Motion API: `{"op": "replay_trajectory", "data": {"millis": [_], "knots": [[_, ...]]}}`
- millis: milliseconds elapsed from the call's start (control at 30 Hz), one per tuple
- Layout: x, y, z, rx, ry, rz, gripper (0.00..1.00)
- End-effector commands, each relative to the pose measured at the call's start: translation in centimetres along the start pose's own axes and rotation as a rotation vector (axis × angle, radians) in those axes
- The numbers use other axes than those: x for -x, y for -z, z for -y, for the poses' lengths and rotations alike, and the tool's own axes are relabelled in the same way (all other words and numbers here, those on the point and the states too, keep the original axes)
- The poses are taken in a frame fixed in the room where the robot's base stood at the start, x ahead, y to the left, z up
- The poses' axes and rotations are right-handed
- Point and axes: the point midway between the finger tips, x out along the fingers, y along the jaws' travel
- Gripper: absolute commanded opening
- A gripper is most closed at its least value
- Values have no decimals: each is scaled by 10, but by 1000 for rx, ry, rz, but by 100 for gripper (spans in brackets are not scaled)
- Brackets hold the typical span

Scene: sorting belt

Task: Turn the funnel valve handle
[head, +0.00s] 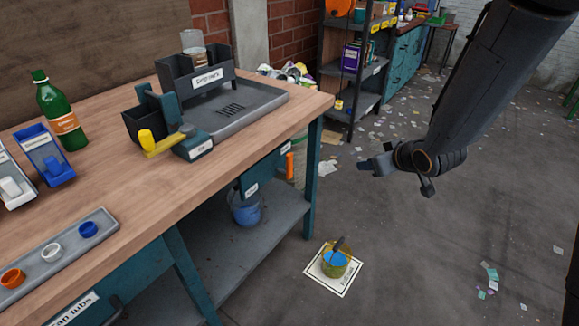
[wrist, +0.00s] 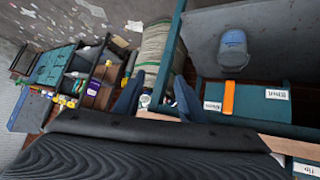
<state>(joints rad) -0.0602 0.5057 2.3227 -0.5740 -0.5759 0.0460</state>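A yellow lever with a round knob (head: 146,139) sticks out over the workbench from a small teal labelled block (head: 194,146). An orange handle (head: 289,165) hangs under the bench's right end beside a labelled teal panel (head: 251,182); it also shows upright in the wrist view (wrist: 228,97). My gripper (head: 366,166) is in the air right of the bench, apart from both. In the wrist view its two fingers (wrist: 157,97) stand apart with nothing held.
The bench (head: 258,132) carries a grey tray (head: 258,100), a green bottle (head: 61,112) and a cap strip (head: 68,246). A blue bucket (head: 245,210) is on the lower shelf. A yellow tub (head: 337,264) stands on the floor. Open floor lies to the right.

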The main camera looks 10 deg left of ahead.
Motion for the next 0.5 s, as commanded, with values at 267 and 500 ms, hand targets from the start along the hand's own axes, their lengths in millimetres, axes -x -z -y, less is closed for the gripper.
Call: {"op": "replay_trajectory", "data": {"millis": [267, 500], "knots": [[-76, 29, 93, 110, 323, -440, 38], [-74, 32, 147, 94, 546, -691, 38]]}}
